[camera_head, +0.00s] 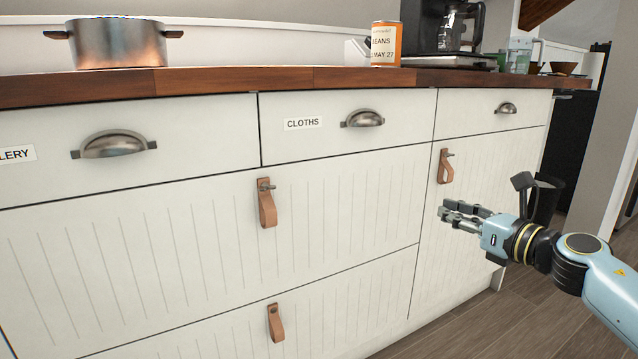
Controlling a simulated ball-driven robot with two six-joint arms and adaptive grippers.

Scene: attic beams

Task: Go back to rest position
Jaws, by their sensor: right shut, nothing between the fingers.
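My right gripper (446,212) comes in from the right on its light blue arm. Its fingers are shut with nothing between them. It is in front of the right-hand cabinet door (470,170), below that door's leather pull (445,167), and appears apart from it. My left gripper is not in view.
White cabinets fill the view, with closed drawers, one labelled CLOTHS (303,123). Wooden floor (470,330) lies open at lower right.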

